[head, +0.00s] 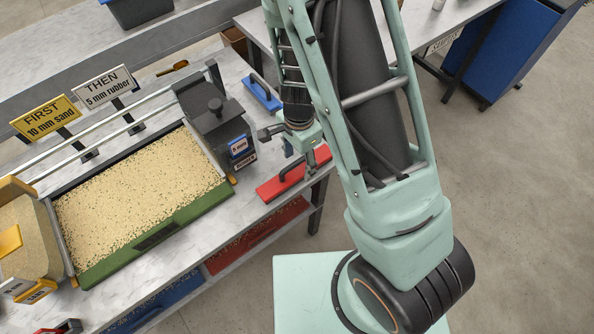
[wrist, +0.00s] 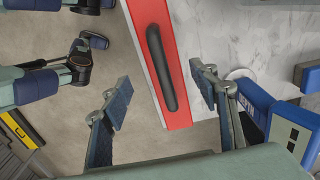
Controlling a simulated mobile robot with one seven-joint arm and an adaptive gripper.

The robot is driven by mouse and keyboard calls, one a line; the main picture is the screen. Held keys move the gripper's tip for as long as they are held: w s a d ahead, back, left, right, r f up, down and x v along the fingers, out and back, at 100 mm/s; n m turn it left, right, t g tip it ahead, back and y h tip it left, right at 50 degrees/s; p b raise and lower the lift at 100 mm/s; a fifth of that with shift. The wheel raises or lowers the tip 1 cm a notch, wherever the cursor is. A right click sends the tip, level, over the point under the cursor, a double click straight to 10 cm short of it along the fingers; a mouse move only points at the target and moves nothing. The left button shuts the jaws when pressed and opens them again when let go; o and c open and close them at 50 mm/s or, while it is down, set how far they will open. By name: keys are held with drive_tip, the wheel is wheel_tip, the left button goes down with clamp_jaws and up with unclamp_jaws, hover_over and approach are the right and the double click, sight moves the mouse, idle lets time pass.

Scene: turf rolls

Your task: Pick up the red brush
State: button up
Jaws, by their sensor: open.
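The red brush (head: 268,188) lies on the marble bench top (head: 245,205) along its near right edge. It is a flat red board with a dark bar handle. In the wrist view the red brush (wrist: 136,12) runs between my fingers, its dark handle (wrist: 160,65) roughly centred between them. My gripper (wrist: 161,94) is open and empty, with one finger on each side of the brush. In the head view my gripper (head: 292,155) hangs over the brush and hides part of it. The gap in height between fingers and handle is hard to judge.
A dark hopper (head: 218,125) with a blue label stands left of the brush, beside the tray of pale granules (head: 140,200). A blue brush (head: 262,93) lies farther back on the bench. Red and blue bins sit on the shelf below.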

sight(297, 170)
drive_tip(key=shift+w+a+f, duration=0.1)
drive_tip(key=shift+w+f, duration=0.05)
drive_tip(key=shift+f, duration=1.3)
drive_tip(key=shift+w+a+f, duration=0.1)
drive_tip(key=shift+f, duration=1.35)
drive_tip(key=c, duration=1.2)
